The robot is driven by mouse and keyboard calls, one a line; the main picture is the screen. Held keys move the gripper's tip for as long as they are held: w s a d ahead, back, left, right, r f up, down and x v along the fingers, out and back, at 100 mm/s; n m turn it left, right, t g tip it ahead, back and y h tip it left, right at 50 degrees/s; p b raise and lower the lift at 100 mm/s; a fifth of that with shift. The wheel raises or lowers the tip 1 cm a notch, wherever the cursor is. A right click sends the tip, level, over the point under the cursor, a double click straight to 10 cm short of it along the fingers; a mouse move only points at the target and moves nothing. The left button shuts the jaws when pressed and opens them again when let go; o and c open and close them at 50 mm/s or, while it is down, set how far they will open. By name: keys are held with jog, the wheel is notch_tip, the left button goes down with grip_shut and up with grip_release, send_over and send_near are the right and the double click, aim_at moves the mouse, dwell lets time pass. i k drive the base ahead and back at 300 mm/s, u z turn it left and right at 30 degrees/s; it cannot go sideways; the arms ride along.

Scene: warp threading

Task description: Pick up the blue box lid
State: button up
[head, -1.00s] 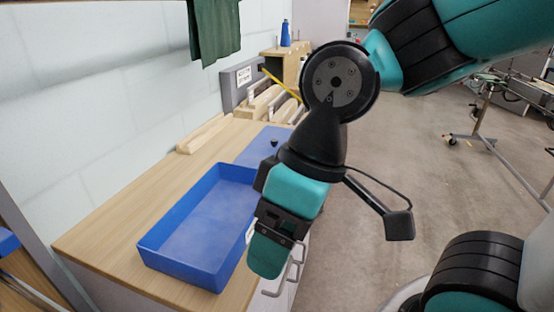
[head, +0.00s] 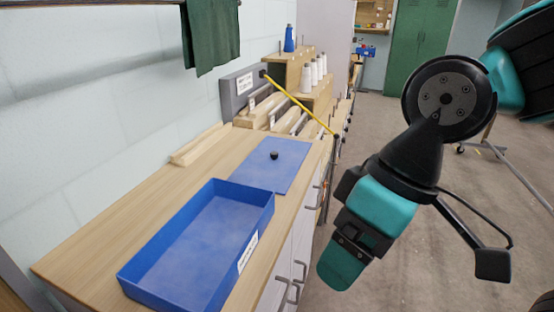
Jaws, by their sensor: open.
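The blue box lid (head: 261,170) is a flat blue sheet with a small black knob (head: 274,155). It lies flat on the wooden counter, just behind the blue box. The blue box (head: 262,212) is open and looks empty, with a white label on its right side. My gripper (head: 341,268) is to the right of the counter, over the floor in the picture, apart from the lid and box. It is open and I see nothing held. The gap between its fingers is hidden from this angle.
The wooden counter (head: 135,232) has clear room left of the box. A light wooden bar (head: 200,144) lies along the wall. Behind the lid stand wooden racks, white cones (head: 314,71), a blue cone (head: 289,38) and a slanting yellow rod (head: 300,105). Drawer handles stick out at the counter's front.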

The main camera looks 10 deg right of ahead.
aim_at(274, 164)
jog(key=z, duration=1.4)
jog(key=i, duration=1.95)
jog(key=u, duration=3.2)
